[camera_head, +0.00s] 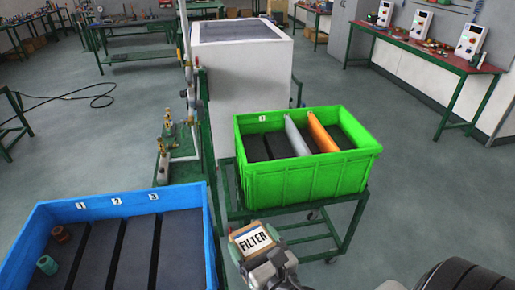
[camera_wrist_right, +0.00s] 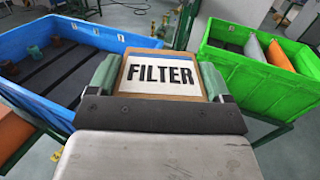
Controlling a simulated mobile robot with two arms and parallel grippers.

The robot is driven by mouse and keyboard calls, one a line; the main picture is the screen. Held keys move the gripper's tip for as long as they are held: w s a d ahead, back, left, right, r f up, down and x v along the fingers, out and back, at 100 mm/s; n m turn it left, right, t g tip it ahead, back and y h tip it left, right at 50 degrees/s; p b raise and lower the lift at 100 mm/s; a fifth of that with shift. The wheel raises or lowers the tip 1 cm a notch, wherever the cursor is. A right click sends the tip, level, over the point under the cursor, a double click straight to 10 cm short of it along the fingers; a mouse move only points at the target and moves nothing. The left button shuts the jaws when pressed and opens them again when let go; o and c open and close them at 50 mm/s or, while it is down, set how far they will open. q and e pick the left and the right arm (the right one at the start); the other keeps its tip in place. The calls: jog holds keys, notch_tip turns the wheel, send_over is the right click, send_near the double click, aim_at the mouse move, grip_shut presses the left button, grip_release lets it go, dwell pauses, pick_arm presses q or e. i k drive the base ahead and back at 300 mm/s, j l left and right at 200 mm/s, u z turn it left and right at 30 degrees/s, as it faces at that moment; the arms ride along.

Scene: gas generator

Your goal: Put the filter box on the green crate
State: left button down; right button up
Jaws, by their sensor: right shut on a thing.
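The filter box (camera_head: 251,239) is a small brown box with a white label reading FILTER. It also shows in the right wrist view (camera_wrist_right: 160,74). My right gripper (camera_head: 254,245) is shut on it, with a green-grey finger on each side. The box is held in front of the green crate (camera_head: 310,181), apart from it, at the lower middle of the head view. The crate stands on a green cart and holds a grey and an orange upright piece. In the right wrist view the crate (camera_wrist_right: 262,70) is at the right. My left gripper is not in view.
A white cabinet (camera_head: 240,95) and brass valves with pipes (camera_head: 165,150) are behind. A red-topped bench (camera_head: 425,50) is at the far right. The floor right of the green crate is clear.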

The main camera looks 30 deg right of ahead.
aim_at(250, 141)
jog(key=l+u, duration=0.15)
jog(key=l, duration=0.35)
jog(key=l+u, duration=0.15)
jog(key=l, duration=0.35)
jog(key=k+l+u, duration=0.15)
jog(key=l, duration=0.35)
jog(key=k+l+u, duration=0.15)
jog(key=l, duration=0.35)
jog(key=k+l+u, duration=0.15)
jog(key=l, duration=0.35)
jog(key=k+l+u, duration=0.15)
jog(key=l, duration=0.3)
jog(key=k+l+u, duration=0.15)
jog(key=l, duration=0.3)
jog(key=k+l+u, duration=0.15)
jog(key=l, duration=0.3)
